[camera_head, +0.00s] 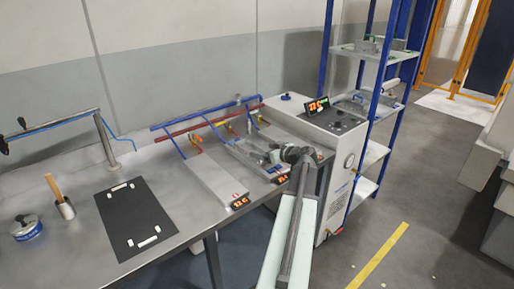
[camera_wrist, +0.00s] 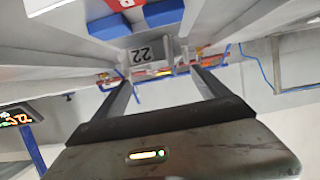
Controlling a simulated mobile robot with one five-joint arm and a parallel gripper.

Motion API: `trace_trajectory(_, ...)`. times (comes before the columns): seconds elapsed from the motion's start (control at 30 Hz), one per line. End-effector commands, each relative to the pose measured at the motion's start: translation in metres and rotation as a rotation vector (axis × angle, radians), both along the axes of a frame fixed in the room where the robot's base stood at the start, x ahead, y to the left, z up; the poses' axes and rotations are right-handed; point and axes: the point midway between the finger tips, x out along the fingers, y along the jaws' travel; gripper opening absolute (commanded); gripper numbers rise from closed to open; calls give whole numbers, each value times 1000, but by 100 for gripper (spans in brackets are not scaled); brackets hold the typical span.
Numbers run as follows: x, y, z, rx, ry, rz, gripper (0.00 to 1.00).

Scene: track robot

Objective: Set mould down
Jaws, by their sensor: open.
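A grey metal mould (camera_head: 243,152) lies on the right-hand plate of the bench, partly hidden by my arm. In the wrist view a grey block marked 22 (camera_wrist: 146,57) shows beyond and between the fingertips; it looks like the mould's end. My gripper (camera_head: 270,157) is low over the right end of that plate. In the wrist view my gripper (camera_wrist: 162,78) has its two fingers spread apart, with a gap between them. I cannot tell whether either finger touches the block.
A left plate (camera_head: 203,180) with a display lies beside it. Red and blue pipes (camera_head: 207,120) run behind. A control cabinet (camera_head: 318,120) stands at the right, before a blue shelf rack (camera_head: 372,100). A black mat (camera_head: 134,222) lies at left, near a pot (camera_head: 26,228).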

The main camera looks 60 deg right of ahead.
Motion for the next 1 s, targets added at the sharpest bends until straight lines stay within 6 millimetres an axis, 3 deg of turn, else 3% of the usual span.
trace_trajectory(0.1, -27, 11, 14, 1, 1, -2, 85)
trace_trajectory(0.3, -51, 18, 21, 0, 1, 0, 85)
trace_trajectory(0.7, -54, 18, 23, 1, 1, 1, 85)
trace_trajectory(1.0, -54, 18, 76, 1, 1, 1, 85)
